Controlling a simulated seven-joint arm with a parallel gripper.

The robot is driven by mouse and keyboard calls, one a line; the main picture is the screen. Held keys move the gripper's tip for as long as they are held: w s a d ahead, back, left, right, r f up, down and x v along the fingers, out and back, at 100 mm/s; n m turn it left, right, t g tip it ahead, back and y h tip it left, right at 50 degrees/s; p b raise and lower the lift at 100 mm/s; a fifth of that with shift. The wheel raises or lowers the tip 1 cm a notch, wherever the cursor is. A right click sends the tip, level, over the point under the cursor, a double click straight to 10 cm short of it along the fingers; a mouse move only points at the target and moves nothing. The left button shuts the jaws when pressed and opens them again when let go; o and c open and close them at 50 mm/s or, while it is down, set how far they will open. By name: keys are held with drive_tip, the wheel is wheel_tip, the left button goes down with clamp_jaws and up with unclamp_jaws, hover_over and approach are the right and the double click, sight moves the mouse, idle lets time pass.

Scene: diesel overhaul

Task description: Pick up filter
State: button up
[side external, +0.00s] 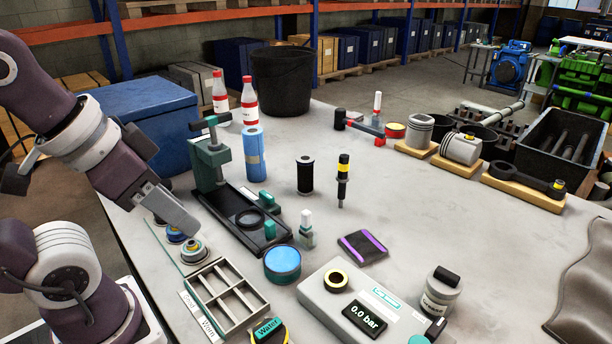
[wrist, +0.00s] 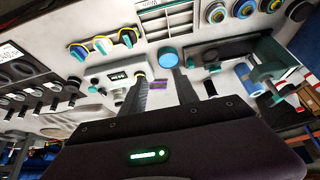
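A black cylinder with pale end bands (side external: 305,176), which looks like the filter, stands upright on the grey table in the side view, right of the green press fixture (side external: 212,165). My gripper (side external: 186,225) hangs above the table's left edge, left of the fixture and well apart from the cylinder. In the wrist view my gripper's two fingers (wrist: 160,88) are spread with nothing held between them.
A black-and-yellow tool (side external: 343,180) stands close right of the cylinder. A round blue-topped tin (side external: 282,264), a divided tray (side external: 228,298) and a pressure gauge box (side external: 350,310) lie in front. The table's middle right is clear.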

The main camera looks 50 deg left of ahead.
sight(307, 161)
drive_tip(key=o, duration=0.8)
drive_tip(key=w+a+f+m+y, duration=0.2)
drive_tip(key=w+a+m+y, duration=0.4)
drive_tip(key=w+a, duration=0.45)
drive_tip(key=w+a+f+m+y, duration=0.2)
drive_tip(key=w+a+m+y, duration=0.2)
drive_tip(key=w+a+m, duration=0.6)
drive_tip(key=w+f+m+t, duration=0.1)
drive_tip(key=w+f+m, duration=0.2)
drive_tip(key=w, duration=0.3)
drive_tip(key=w+d+f+m+t+h, duration=0.1)
drive_tip(key=w+f+m+t, duration=0.1)
drive_tip(key=w+f+m, duration=0.2)
drive_tip(key=w+d+f+m+t, duration=0.1)
drive_tip(key=w+f+m, duration=0.3)
drive_tip(key=w, duration=0.5)
drive_tip(key=shift+w+d+f+m+t+h, duration=0.1)
drive_tip(key=shift+w+f+m+t+h, duration=0.15)
drive_tip(key=shift+m+t, duration=0.4)
drive_tip(key=x, duration=0.4)
drive_tip(key=f+x, duration=0.1)
drive_tip(key=x, duration=0.1)
drive_tip(key=shift+a+f, duration=0.25)
